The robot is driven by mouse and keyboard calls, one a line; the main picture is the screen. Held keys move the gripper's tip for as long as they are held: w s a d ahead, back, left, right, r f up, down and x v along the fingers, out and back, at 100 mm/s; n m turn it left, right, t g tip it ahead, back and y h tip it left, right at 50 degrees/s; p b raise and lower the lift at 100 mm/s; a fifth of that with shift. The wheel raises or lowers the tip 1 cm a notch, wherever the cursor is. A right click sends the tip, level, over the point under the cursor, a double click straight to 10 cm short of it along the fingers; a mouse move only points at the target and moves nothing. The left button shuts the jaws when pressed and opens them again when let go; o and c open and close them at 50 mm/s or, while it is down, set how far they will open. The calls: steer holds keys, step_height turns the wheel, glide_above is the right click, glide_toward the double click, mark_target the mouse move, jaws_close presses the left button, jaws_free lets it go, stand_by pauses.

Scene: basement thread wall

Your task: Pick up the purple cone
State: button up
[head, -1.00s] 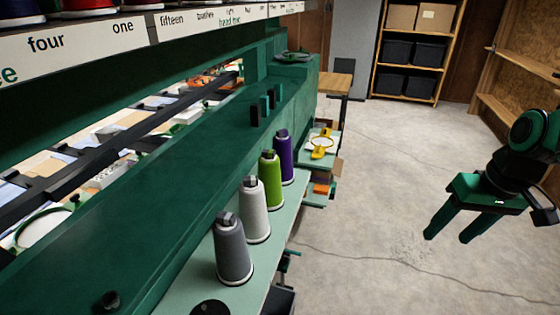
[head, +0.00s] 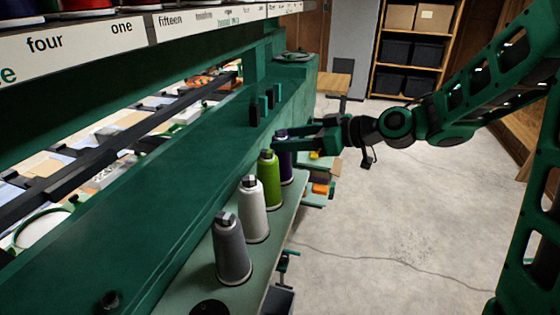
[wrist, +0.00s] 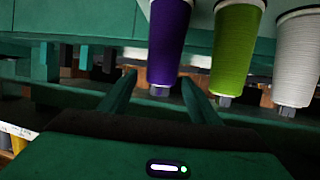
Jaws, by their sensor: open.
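The purple cone (head: 286,168) stands upright at the far end of a row of thread cones on a pale green ledge (head: 185,292). In the head view the green cone and my gripper partly hide it. My gripper (head: 275,137) is open and level with the cone's top, reaching in from the right. In the wrist view, which looks upside down, the purple cone (wrist: 169,42) points its dark tip down between my two fingers (wrist: 158,92). I cannot tell from the views whether the fingers touch it.
A green cone (head: 268,182), a white cone (head: 252,212) and a grey cone (head: 231,250) stand in line nearer the camera. The dark green machine beam (head: 150,180) runs along their left. Open concrete floor (head: 400,225) lies to the right.

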steer(key=x, duration=0.7)
steer(key=shift+f, duration=0.25)
steer(key=shift+d, duration=0.1)
steer(key=c, duration=1.2)
